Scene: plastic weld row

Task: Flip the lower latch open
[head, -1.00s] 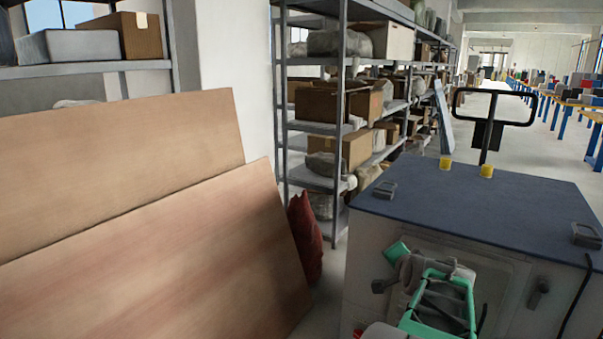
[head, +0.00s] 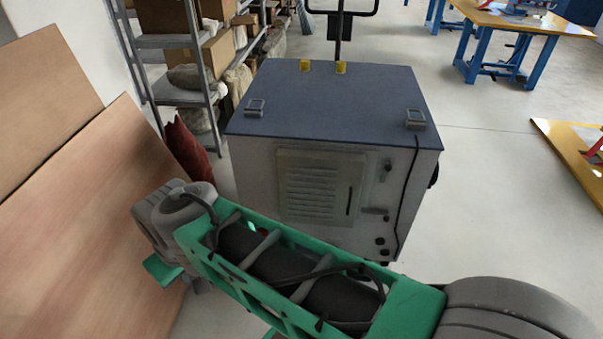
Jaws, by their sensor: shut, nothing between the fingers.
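A white cabinet (head: 255,180) with a dark blue top (head: 330,100) stands ahead of me. Its front has a louvred panel (head: 310,185) with a dark vertical slot near its right edge. To the right of the panel is a small dark upper fitting (head: 387,166). Below it a small grey bar-like fitting (head: 374,211) lies roughly level and looks like the lower latch. It is too small to tell whether it is open. My green and grey arm crosses in front of the cabinet's lower part. My gripper is not visible.
Dark round knobs (head: 380,241) sit low on the cabinet front, and a black cable (head: 408,185) hangs down its right side. Wooden boards (head: 85,215) lean at the left, with a red sack (head: 186,148) beside shelving (head: 160,80). The floor right of the cabinet is clear.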

